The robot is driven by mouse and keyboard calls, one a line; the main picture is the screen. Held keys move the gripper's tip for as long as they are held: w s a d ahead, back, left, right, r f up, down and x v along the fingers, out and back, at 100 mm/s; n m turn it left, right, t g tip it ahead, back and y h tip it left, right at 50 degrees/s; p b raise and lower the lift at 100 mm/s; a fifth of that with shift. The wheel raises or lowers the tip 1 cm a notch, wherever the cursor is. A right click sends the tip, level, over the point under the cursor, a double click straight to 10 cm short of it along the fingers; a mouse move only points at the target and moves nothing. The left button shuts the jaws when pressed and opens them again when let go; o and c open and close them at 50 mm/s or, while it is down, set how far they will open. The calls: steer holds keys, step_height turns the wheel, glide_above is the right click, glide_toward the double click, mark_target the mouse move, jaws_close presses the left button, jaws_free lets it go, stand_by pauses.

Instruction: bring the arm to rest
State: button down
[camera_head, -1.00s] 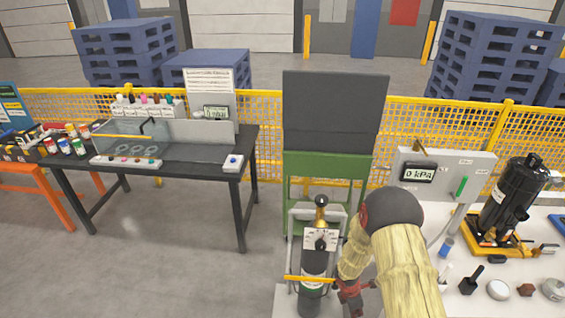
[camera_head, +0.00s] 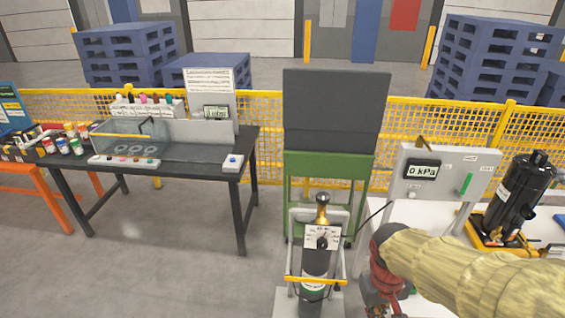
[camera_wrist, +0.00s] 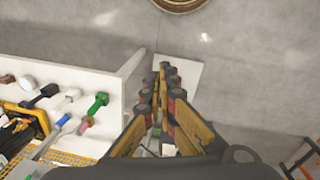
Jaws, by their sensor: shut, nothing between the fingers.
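My arm, in a tan padded sleeve, reaches in from the right edge of the head view and ends in a red wrist joint low in the picture. My gripper (camera_head: 388,306) is partly cut off by the bottom edge there, right of the gas cylinder (camera_head: 316,262). In the wrist view my gripper's fingers (camera_wrist: 165,72) are closed together with nothing between them.
The gas cylinder stands in a cart with a yellow bar. A gauge panel (camera_head: 445,175) reading 0 kPa and a black compressor (camera_head: 525,195) stand right. A green cart (camera_head: 330,175) is behind; a black bench (camera_head: 190,155) is left. Floor between is free.

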steer(key=s+a+r+t+b, duration=0.1)
steer(key=s+r+t, duration=0.1)
steer(key=r, duration=0.3)
steer(key=s+a+r+m+t+y+b, duration=0.1)
steer(key=s+r+t+b, duration=0.1)
steer(key=s+r+t, duration=0.1)
steer(key=shift+s+a+r+b, duration=0.35)
steer(key=shift+s+r, duration=0.3)
steer(key=shift+r, duration=0.3)
stand_by(1.2)
